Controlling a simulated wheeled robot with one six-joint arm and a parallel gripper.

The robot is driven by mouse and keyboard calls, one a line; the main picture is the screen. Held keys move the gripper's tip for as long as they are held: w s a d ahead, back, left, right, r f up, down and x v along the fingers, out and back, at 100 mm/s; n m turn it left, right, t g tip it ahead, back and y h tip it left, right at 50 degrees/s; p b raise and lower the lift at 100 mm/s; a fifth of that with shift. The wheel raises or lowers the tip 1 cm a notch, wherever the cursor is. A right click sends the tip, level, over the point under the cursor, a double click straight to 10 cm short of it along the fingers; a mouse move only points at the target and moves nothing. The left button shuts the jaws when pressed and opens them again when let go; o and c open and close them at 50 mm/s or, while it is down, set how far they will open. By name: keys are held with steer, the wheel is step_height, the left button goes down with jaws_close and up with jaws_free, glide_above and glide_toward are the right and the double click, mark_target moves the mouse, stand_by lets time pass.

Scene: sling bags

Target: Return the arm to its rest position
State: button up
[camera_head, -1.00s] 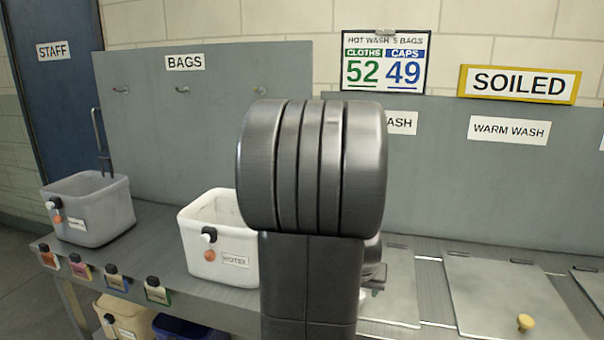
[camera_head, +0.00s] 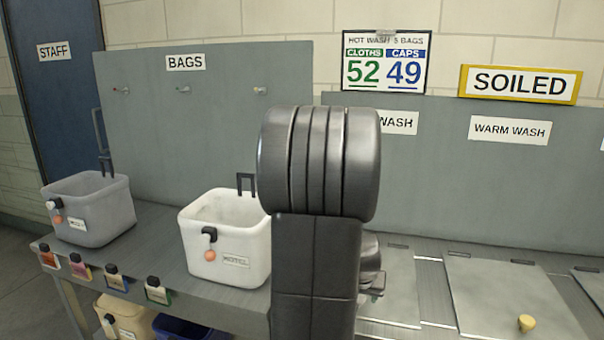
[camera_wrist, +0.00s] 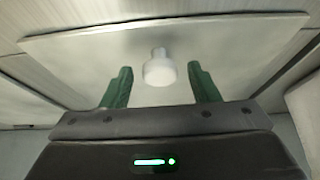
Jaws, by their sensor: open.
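My arm (camera_head: 318,200) stands upright in the head view, in front of the bench, and hides part of the counter and the sign behind it. My gripper shows in the wrist view (camera_wrist: 158,88), its two green fingers apart with nothing between their tips. Beyond the fingers, a white knob (camera_wrist: 159,70) stands on a flat pale lid (camera_wrist: 235,45); the fingers appear apart from it. In the head view the fingertips are hidden behind my arm.
A white bin (camera_head: 240,225) stands left of my arm, and a grey bin (camera_head: 105,222) farther left. A lid (camera_head: 490,300) with a yellow knob (camera_head: 526,322) lies at right. The back panel (camera_head: 225,110) carries hooks. Coloured tags line the front edge.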

steer(key=v, duration=1.4)
steer(key=x, duration=1.3)
steer(key=shift+f, duration=0.3)
steer(key=shift+w+d+f, duration=0.1)
steer(key=shift+w+f, duration=0.1)
steer(key=shift+w, duration=0.1)
steer(key=r+p, duration=0.1)
steer(key=p, duration=0.1)
steer(key=r+p, duration=0.1)
steer(key=p, duration=0.2)
steer(key=shift+w+r+g, duration=0.2)
steer(key=shift+r+g, duration=0.15)
steer(key=shift+g, duration=0.05)
steer(key=s+d+b+v, duration=0.1)
steer(key=b+v, duration=0.3)
steer(key=v, duration=0.7)
steer(key=shift+s+a+t, duration=0.3)
steer(key=shift+s+t, duration=0.1)
steer(key=shift+b, duration=0.3)
